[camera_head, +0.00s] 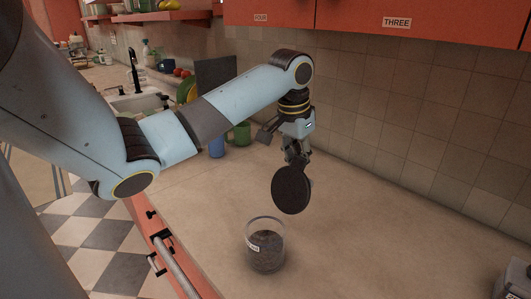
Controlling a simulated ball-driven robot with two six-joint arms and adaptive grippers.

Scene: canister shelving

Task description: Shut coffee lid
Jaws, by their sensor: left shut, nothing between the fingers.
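A clear glass coffee canister (266,253) with dark contents and a white label stands upright on the counter at the lower middle. Its top is open. A dark round lid (291,190) stands steeply tilted just above and behind the canister's right rim; I cannot tell whether it is joined to it. My left gripper (298,160) points down at the lid's upper edge, beyond the canister. It is shut, its fingertips partly hidden by the lid; whether it touches the lid is unclear. My right gripper is out of view.
The counter (390,235) is clear to the right of the canister, up to a grey object (514,276) at the lower right corner. A green mug (239,133) and blue cup (216,146) stand behind my left arm. Red cabinets (370,18) hang above.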

